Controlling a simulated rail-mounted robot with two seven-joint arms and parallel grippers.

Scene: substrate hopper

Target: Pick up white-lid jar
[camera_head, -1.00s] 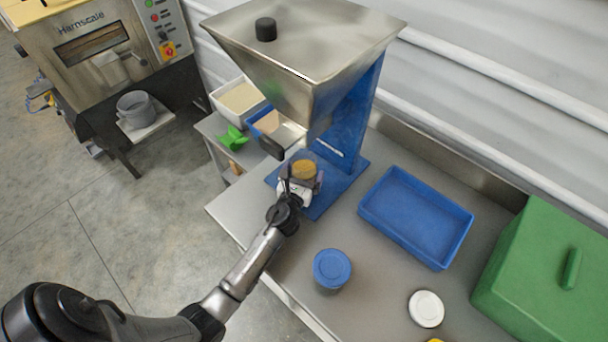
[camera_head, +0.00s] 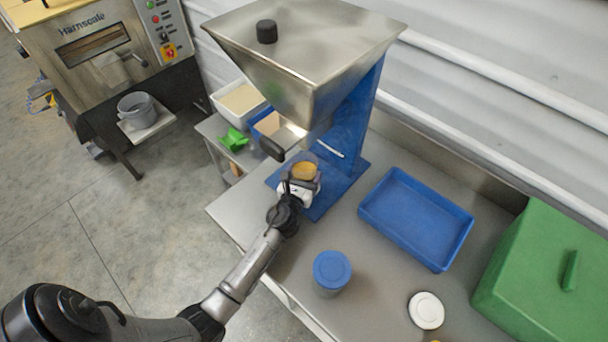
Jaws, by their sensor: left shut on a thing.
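My left gripper (camera_head: 299,188) is shut on an open jar (camera_head: 316,184) under the outlet of the steel hopper (camera_head: 312,80). The jar shows an orange-brown round surface (camera_head: 304,171) at its top. Gripper fingers hide part of its side. A white lid (camera_head: 426,310) lies apart, flat on the steel table (camera_head: 381,300). A second jar with a blue lid (camera_head: 332,268) stands upright on the table, to the right of my left forearm. My right gripper is not in view.
A blue tray (camera_head: 415,219), empty, lies right of the hopper's blue stand (camera_head: 352,130). A green box (camera_head: 550,270) stands at the right edge. The hopper's black handle (camera_head: 271,149) is close above my left gripper. White and blue bins stand behind on the left.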

